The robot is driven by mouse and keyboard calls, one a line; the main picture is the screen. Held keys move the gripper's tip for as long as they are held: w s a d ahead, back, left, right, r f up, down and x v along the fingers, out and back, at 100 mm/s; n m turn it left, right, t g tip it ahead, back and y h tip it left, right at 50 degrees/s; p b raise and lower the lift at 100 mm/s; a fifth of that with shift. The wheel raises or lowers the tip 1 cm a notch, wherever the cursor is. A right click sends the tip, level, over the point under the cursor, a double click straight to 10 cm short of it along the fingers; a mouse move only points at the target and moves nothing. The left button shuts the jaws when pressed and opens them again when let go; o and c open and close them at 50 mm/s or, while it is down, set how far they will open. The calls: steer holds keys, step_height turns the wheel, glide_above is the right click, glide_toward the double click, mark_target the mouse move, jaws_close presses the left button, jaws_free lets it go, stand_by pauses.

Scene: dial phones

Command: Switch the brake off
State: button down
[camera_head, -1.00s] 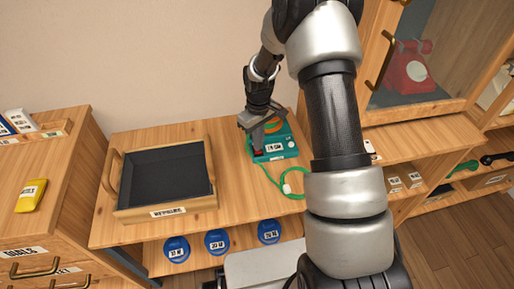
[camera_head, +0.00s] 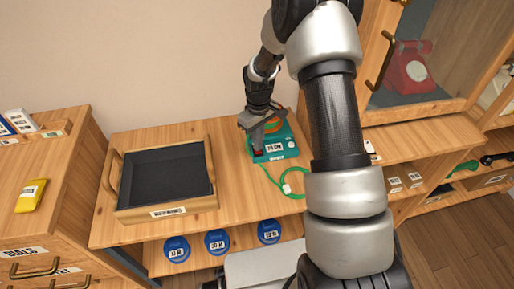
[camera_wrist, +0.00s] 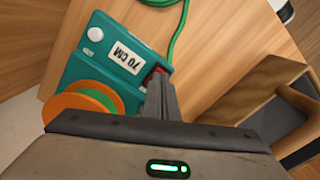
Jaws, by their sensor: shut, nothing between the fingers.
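A teal device (camera_head: 282,147) stands on the wooden table, with an orange spool (camera_head: 272,124) on its back part. In the wrist view the teal device (camera_wrist: 112,55) carries a white label reading "70 CM", a white round knob (camera_wrist: 95,34) and the orange spool (camera_wrist: 88,107) wound with green cord. A red part (camera_wrist: 156,72), which looks like the brake switch, sits at its edge, partly hidden by my fingers. My gripper (camera_wrist: 157,84) is shut and empty, its fingertips right at the red part. I cannot tell if they touch. My gripper also shows in the head view (camera_head: 255,148).
A green cord (camera_head: 270,177) runs from the device over the table's front. A wooden tray with a dark inside (camera_head: 165,212) stands to the left. Several blue discs (camera_head: 217,240) lie on the shelf below. A red phone (camera_head: 408,68) is behind glass at the right.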

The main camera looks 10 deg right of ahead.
steer(key=shift+f+b, duration=0.5)
steer(key=shift+f, duration=0.25)
stand_by(0.6)
steer(key=shift+r, duration=0.1)
step_height(320, 180, up, 7)
steer(key=p, duration=0.4)
steer(key=shift+p, duration=0.3)
stand_by(0.4)
